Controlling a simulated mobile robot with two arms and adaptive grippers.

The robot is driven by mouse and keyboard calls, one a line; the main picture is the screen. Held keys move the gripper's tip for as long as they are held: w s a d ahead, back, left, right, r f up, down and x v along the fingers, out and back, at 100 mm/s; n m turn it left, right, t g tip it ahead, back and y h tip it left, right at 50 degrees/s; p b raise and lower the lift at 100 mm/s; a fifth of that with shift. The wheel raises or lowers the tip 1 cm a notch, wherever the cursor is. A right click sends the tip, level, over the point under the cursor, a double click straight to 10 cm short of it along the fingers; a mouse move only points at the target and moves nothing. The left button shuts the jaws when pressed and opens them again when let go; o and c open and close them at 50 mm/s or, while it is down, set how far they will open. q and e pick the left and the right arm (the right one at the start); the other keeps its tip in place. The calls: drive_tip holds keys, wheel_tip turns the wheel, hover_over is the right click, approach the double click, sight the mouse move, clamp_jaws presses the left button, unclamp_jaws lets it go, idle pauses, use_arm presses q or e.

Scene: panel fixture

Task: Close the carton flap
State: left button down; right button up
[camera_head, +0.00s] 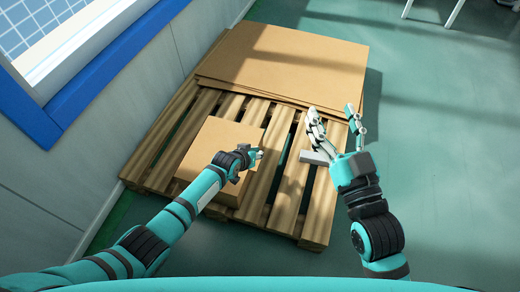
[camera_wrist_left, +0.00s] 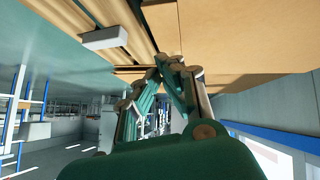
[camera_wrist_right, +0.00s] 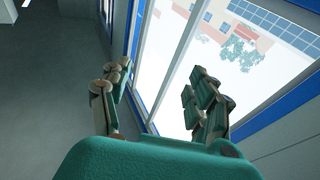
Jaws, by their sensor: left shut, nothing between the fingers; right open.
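A brown carton (camera_head: 197,158) sits on the near part of a wooden pallet. Its top looks flat from the head, and I cannot clearly make out the flap there. In the left wrist view the carton (camera_wrist_left: 245,40) fills the upper right, with a seam near its left side. My left gripper (camera_head: 259,153) is shut and empty at the carton's right side; whether it touches is unclear. It also shows in the left wrist view (camera_wrist_left: 170,62). My right gripper (camera_head: 334,110) is open and empty, right of the carton and apart from it; it also shows in the right wrist view (camera_wrist_right: 158,85).
A stack of flat cardboard sheets (camera_head: 290,62) covers the far part of the pallet (camera_head: 287,200). A small grey block (camera_head: 314,157) lies on the pallet's right side, near my right gripper. A wall with a blue-framed window (camera_head: 100,72) stands at left. Floor at right is clear.

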sight(258, 164)
use_arm(q)
wheel_tip(258, 164, down, 2)
drive_tip(key=shift+d+f+b, duration=0.15)
drive_tip(key=shift+f+b, duration=0.1)
drive_tip(key=shift+b, duration=0.35)
drive_tip(key=shift+s+f, duration=0.1)
drive_tip(key=shift+f, duration=0.15)
use_arm(e)
drive_tip(key=s+r+t+y, duration=0.1)
drive_tip(key=s+r+t, duration=0.2)
drive_tip(key=r, duration=0.3)
drive_tip(key=shift+d+r+t+y, duration=0.2)
drive_tip(key=shift+r+t+y, duration=0.15)
drive_tip(key=shift+t, duration=0.45)
use_arm(q)
drive_tip(key=shift+s+d+f, duration=0.1)
